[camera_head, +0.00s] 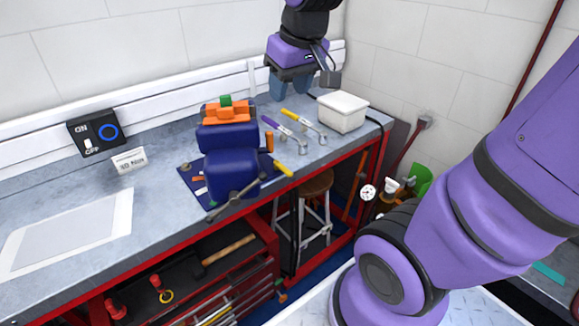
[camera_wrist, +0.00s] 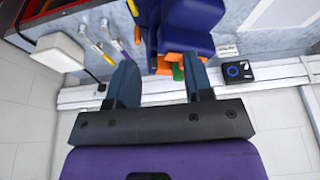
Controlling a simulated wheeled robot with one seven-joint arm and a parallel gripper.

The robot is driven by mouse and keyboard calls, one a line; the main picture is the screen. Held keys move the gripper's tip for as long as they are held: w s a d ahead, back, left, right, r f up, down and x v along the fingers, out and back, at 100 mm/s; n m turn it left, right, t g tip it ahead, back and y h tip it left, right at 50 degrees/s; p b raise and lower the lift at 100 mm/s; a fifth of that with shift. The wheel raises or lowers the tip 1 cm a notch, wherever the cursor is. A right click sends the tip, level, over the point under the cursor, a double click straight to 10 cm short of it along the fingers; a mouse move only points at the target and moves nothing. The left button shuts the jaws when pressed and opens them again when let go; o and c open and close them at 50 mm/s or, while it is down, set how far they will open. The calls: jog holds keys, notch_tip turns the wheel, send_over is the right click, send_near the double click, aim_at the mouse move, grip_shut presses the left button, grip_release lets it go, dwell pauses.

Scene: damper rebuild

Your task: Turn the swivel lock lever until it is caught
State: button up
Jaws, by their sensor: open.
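A dark blue bench vise (camera_head: 232,172) stands on a blue mat near the front edge of the bench, with orange jaw pads (camera_head: 228,113) gripping a small green piece (camera_head: 226,101). A short orange lever (camera_head: 269,142) stands at its right side, likely the swivel lock lever; it also shows in the wrist view (camera_wrist: 137,35). Whether it is caught cannot be told. My gripper (camera_head: 289,88) is open and empty above the back of the bench, behind and right of the vise, apart from the lever. In the wrist view its two fingers (camera_wrist: 161,74) point toward the bench.
Purple- and yellow-handled tools (camera_head: 293,131) lie right of the vise. A white box (camera_head: 342,111) is at the back right. A grey vise handle (camera_head: 237,198) juts over the front edge. A switch box (camera_head: 93,132) and small sign (camera_head: 129,160) stand left. A stool (camera_head: 309,187) is below.

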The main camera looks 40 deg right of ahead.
jog(key=w+d+f+g, duration=0.2)
jog(key=w+d+f, duration=0.2)
jog(key=w+f, duration=0.45)
jog(key=g, duration=0.2)
send_over(287, 170)
notch_tip(287, 170, down, 16)
notch_tip(287, 170, down, 10)
jog(key=shift+w+r, duration=0.1)
grip_shut()
